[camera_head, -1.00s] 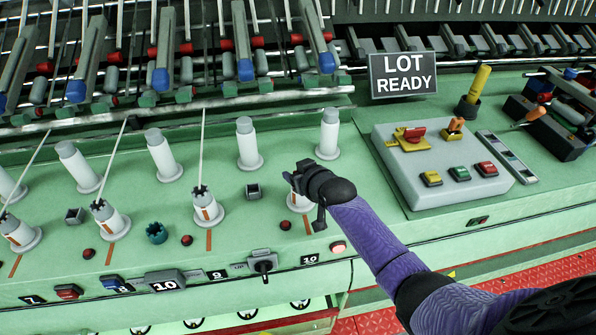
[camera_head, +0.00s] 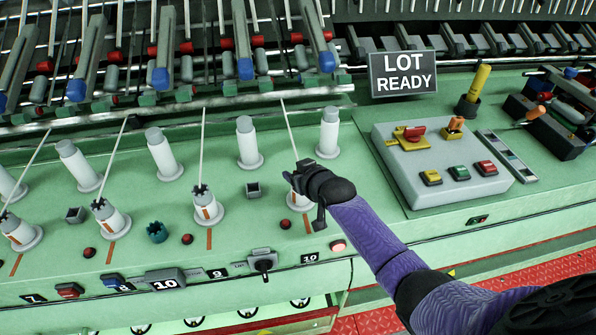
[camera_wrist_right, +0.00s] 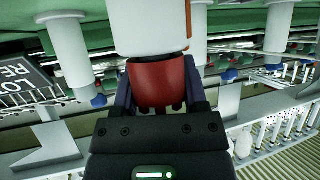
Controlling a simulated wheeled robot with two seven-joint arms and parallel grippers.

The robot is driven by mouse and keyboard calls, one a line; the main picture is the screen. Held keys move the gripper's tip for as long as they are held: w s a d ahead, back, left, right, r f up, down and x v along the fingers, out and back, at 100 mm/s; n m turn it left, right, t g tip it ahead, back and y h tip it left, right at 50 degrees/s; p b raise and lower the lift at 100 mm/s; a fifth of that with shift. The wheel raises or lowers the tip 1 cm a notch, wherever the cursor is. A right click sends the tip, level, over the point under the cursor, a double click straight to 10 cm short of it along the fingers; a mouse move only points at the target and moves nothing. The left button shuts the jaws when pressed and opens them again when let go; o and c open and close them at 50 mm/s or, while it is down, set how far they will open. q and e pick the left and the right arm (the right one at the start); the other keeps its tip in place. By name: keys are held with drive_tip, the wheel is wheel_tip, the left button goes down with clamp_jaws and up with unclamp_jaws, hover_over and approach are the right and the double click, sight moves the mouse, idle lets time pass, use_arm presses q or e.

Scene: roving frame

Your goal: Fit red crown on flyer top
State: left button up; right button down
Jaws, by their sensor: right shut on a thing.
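In the wrist view the red crown (camera_wrist_right: 158,82) sits between the two fingers of my right gripper (camera_wrist_right: 160,92), which is shut on it. The crown meets the end of a white flyer (camera_wrist_right: 150,28) with an orange stripe; I cannot tell how deeply it is seated. In the head view my right gripper (camera_head: 299,176) is over the front-row flyer (camera_head: 297,202) above label 10 and hides the crown and most of that flyer. A white strand (camera_head: 289,130) runs up from there. My left gripper is not in view.
Other front-row flyers (camera_head: 206,207) wear dark crowns with strands. A loose teal crown (camera_head: 157,232) lies on the green deck (camera_head: 228,232). White bobbins (camera_head: 249,145) stand behind. A grey button box (camera_head: 445,170) and a LOT READY sign (camera_head: 402,75) are at right.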

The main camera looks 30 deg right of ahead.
drive_tip(key=shift+f, duration=0.25)
unclamp_jaws()
idle(0.6)
drive_tip(key=p+v, duration=0.2)
drive_tip(key=v, duration=0.8)
drive_tip(key=shift+p, duration=0.4)
